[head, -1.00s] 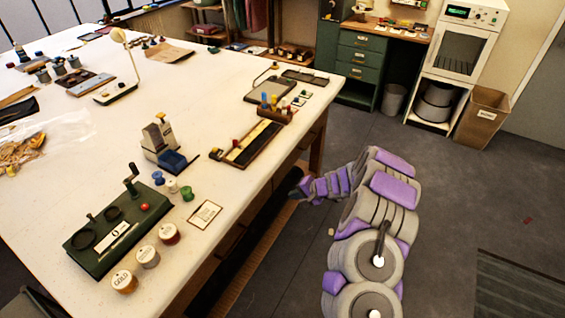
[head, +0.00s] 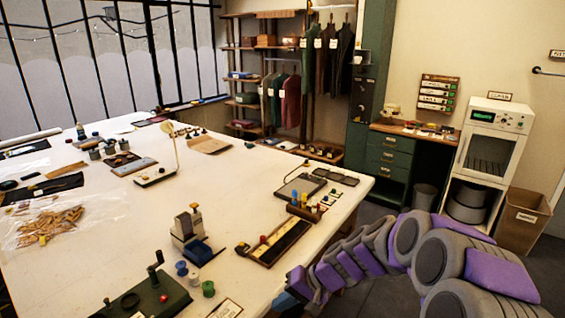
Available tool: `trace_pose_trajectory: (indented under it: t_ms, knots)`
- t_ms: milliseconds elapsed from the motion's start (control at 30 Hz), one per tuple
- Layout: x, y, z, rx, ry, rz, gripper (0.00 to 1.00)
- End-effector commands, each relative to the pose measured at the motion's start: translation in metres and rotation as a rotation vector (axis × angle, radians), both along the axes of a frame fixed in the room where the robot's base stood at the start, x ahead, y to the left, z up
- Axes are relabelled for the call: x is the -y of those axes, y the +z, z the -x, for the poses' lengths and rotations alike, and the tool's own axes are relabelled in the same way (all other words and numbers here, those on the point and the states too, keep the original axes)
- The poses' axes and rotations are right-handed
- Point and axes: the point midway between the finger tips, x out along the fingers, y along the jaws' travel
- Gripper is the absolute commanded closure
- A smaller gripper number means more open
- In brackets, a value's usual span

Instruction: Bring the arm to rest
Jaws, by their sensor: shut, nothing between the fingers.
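My arm, grey with purple pads, comes in from the lower right and reaches left toward the near edge of the white worktable (head: 110,235). My gripper (head: 290,298) is at the arm's end, low in the picture beside the table's near right edge. It is shut and holds nothing. Its fingertips are small and partly hidden by the wrist, and I cannot tell whether it touches the table edge.
Near the gripper are a dark wooden tray (head: 273,243), a grey device with a blue base (head: 190,232) and a green hand-cranked machine (head: 150,298). A green drawer cabinet (head: 388,160), a white oven (head: 492,140) and a bin (head: 523,220) stand behind.

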Motion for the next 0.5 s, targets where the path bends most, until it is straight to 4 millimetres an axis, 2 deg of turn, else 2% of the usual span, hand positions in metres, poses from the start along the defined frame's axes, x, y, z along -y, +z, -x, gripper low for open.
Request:
trace_pose_trajectory:
  t_ms: [33, 133, 367, 500]
  knots:
    - [-0.001, 0.012, 0.017, 0.003, 0.03, 0.024, 1.0]
    - [0.001, 0.027, 0.05, -0.005, 0.083, 0.078, 1.0]
    - [0.018, 0.049, 0.13, -0.037, 0.175, 0.233, 1.0]
    - [0.038, 0.057, 0.174, -0.055, 0.203, 0.343, 1.0]
